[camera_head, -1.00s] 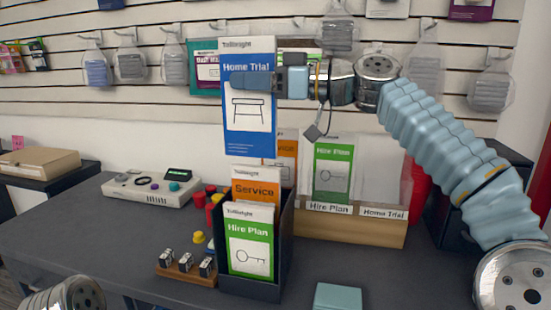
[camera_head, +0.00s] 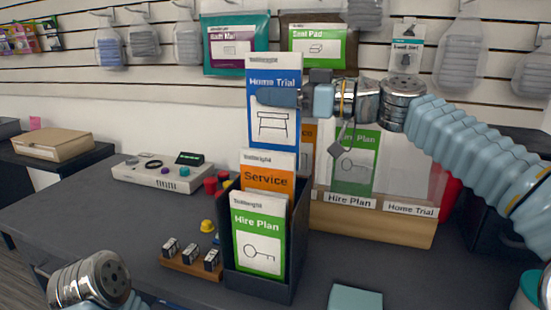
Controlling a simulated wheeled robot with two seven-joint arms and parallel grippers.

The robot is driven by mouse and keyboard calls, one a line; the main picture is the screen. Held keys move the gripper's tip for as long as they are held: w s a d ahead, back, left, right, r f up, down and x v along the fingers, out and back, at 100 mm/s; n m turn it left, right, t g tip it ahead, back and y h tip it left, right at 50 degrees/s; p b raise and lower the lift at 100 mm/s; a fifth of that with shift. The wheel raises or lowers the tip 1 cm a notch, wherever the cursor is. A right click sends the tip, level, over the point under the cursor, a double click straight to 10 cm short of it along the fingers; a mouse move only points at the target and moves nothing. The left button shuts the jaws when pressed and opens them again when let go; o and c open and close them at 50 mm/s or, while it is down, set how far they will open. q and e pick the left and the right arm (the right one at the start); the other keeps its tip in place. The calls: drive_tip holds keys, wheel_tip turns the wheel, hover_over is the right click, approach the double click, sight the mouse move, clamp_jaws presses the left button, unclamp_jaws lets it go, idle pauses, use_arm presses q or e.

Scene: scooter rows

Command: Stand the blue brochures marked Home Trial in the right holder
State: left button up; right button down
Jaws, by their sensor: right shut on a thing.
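My right gripper (camera_head: 305,97) is shut on the blue Home Trial brochures (camera_head: 272,130), held upright above the dark box. Their lower end is hidden behind the orange Service brochures (camera_head: 266,172). Whether it is one brochure or a stack I cannot tell. The wooden holder (camera_head: 372,224) stands to the right with two labelled compartments. Its left one, labelled Hire Plan (camera_head: 350,200), holds a green brochure (camera_head: 356,165). Its right one, labelled Home Trial (camera_head: 410,209), shows no blue brochure. Only my left arm's wrist shows at the lower left; its jaws are out of view.
The dark box (camera_head: 292,250) holds Service and green Hire Plan brochures (camera_head: 258,238). A small stamp rack (camera_head: 192,264) and red and yellow pieces (camera_head: 208,226) stand beside it. A grey console (camera_head: 162,172) is behind left. A teal block (camera_head: 355,297) lies in front.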

sight(250, 144)
wheel_tip(250, 144, down, 7)
drive_tip(key=shift+r+b, duration=0.1)
drive_tip(key=shift+b, duration=0.45)
drive_tip(key=shift+f+b, duration=0.55)
drive_tip(key=shift+f, duration=0.85)
drive_tip(key=shift+f, duration=0.1)
drive_tip(key=c, duration=1)
unclamp_jaws()
drive_tip(key=shift+c, duration=0.2)
